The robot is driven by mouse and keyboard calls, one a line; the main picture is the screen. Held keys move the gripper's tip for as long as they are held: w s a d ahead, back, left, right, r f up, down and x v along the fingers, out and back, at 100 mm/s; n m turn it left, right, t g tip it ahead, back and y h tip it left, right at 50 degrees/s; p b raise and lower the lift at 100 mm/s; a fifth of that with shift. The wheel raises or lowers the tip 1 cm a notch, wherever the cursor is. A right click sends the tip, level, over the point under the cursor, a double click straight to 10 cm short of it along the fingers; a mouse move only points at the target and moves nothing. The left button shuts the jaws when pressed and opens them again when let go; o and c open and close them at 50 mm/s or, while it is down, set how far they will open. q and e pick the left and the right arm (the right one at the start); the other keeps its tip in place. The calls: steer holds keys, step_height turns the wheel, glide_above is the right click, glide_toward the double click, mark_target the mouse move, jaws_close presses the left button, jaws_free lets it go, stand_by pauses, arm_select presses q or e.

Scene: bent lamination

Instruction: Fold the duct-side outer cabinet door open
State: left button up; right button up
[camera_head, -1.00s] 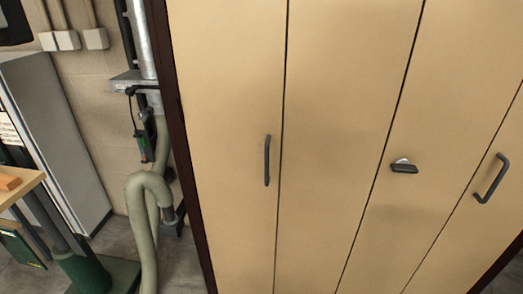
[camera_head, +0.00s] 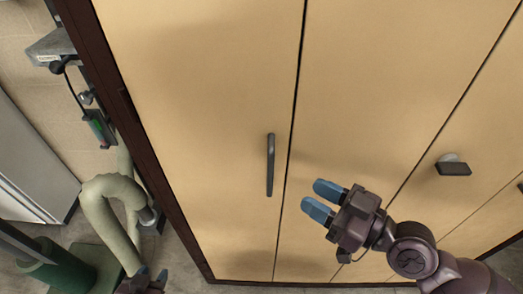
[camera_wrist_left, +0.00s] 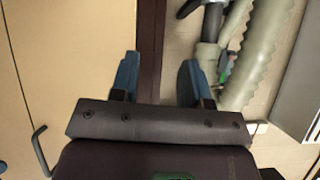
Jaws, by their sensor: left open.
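The duct-side outer cabinet door (camera_head: 195,130) is the leftmost tan panel in the head view, and it is shut. Its dark vertical handle (camera_head: 270,165) is near the panel's right edge. My left gripper (camera_head: 152,274) shows at the bottom edge of the head view, left of the handle and apart from it. In the left wrist view its blue fingers (camera_wrist_left: 158,72) are open and empty, and the handle (camera_wrist_left: 40,150) is at lower left. My right gripper (camera_head: 324,199) is open and empty, in front of the second panel, right of the handle and apart from it.
A dark cabinet frame (camera_head: 140,150) borders the door's left side. A pale green duct hose (camera_head: 105,205) hangs left of it. A dark latch (camera_head: 453,168) is on a panel to the right. A green cylinder (camera_head: 65,268) stands at lower left.

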steer(key=p, duration=0.2)
glide_above(270, 196)
steer(key=shift+w, duration=0.3)
arm_select(q)
steer(key=shift+s+r, duration=0.25)
steer(key=shift+r, duration=0.25)
steer(key=shift+s+r, duration=0.25)
steer(key=shift+r, duration=0.25)
arm_select(e)
steer(key=shift+c, duration=0.5)
arm_select(q)
steer(key=shift+s+f, duration=0.1)
steer(key=shift+s, duration=0.2)
arm_select(e)
jaws_close()
